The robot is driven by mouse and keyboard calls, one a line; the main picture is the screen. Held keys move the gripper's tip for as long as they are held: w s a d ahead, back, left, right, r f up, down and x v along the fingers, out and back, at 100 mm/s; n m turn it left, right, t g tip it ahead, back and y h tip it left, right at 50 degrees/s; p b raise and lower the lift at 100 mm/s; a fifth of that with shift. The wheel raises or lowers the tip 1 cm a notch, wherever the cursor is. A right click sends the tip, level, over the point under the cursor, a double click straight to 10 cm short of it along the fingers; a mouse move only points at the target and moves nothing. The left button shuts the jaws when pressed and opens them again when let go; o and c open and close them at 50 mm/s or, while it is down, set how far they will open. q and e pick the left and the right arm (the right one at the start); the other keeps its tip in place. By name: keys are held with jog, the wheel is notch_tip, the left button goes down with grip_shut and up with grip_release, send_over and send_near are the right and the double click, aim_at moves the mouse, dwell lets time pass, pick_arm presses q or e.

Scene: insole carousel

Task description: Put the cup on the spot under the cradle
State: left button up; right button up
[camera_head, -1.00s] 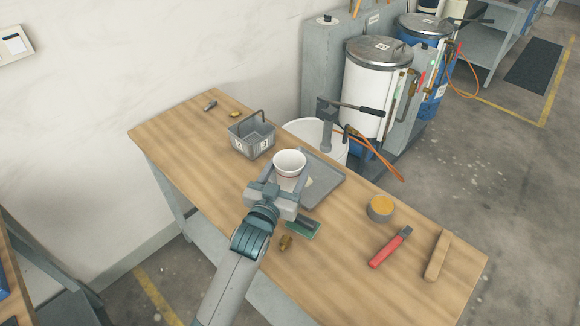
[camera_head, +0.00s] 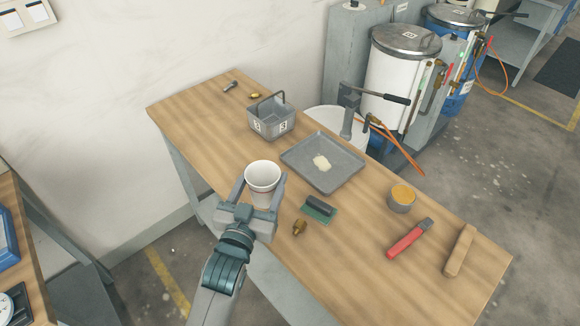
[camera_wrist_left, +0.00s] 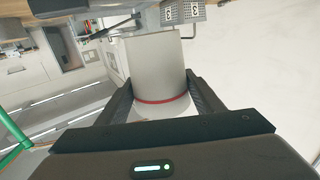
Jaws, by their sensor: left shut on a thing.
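The white cup (camera_head: 263,179) with a red band is between the fingers of my left gripper (camera_head: 260,192), near the front left edge of the wooden table. The gripper is shut on it. My right gripper is out of view.
A grey tray (camera_head: 300,157) with a pale patch lies right of the cup. A grey basket (camera_head: 270,122) stands behind. A green-based brush (camera_head: 318,209), brass fitting (camera_head: 299,228), yellow-topped tin (camera_head: 401,198), red-handled tool (camera_head: 408,240) and wooden piece (camera_head: 460,251) lie rightward. White drum (camera_head: 400,75) stands beyond.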

pick_arm(q)
jog(key=s+a+n+y+b, duration=0.2)
jog(key=s+a+y+b, duration=0.1)
jog(key=s+a, duration=0.7)
jog(key=shift+s+a+r+b, duration=0.15)
jog(key=shift+s+a+b, duration=0.25)
jog(key=shift+s, duration=0.25)
jog(key=shift+s, duration=0.1)
